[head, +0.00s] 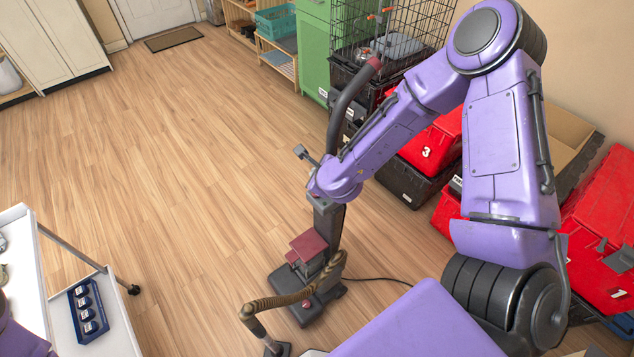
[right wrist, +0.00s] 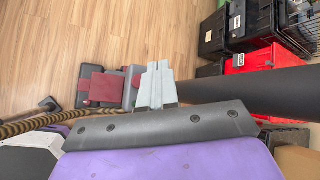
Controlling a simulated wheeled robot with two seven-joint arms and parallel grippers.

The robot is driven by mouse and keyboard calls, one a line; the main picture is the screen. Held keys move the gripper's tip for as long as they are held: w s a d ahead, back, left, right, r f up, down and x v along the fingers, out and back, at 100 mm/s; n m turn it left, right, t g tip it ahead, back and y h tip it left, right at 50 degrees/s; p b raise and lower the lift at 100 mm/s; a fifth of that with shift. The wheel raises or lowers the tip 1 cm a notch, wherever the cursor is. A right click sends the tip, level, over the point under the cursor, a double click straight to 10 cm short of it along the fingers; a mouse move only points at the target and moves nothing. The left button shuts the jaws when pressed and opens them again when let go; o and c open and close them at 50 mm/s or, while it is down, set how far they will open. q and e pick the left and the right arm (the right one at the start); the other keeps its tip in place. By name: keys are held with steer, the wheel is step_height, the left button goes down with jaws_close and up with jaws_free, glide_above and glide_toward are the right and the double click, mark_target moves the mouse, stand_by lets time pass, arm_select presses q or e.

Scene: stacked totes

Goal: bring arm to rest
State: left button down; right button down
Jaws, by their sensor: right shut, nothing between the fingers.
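My right arm (head: 497,130) rises from the lower right of the head view, bends at a high elbow and reaches down and left to the wrist (head: 340,180). My right gripper (right wrist: 156,70) shows in the right wrist view, with its pale grey fingers together and nothing between them. It is above the floor, beside or over a dark upright floor machine with a maroon part (head: 308,245). I cannot tell whether they touch. In the head view the fingers are hard to make out. My left gripper is out of view; only a bit of purple shows at the lower left edge.
The machine's dark curved handle (head: 345,105) passes close to my right forearm. A braided hose (head: 290,298) lies low in front. Red bins (head: 600,215) and black crates (head: 405,185) are stacked at right. A white cart (head: 30,245) stands at left. The middle floor is clear.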

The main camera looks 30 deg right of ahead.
steer(key=shift+f, duration=0.15)
steer(key=s+f+n+g, duration=0.2)
steer(key=s+f+n, duration=0.3)
steer(key=s+n, duration=0.2)
steer(key=s+f+n+g, duration=0.1)
steer(key=s+f+n, duration=0.4)
steer(key=s, duration=0.6)
steer(key=s+a+f+n+g+h, duration=0.1)
steer(key=s+f+n, duration=0.4)
steer(key=s+n, duration=0.5)
steer(key=shift+g, duration=0.8)
steer(key=shift+f, duration=0.1)
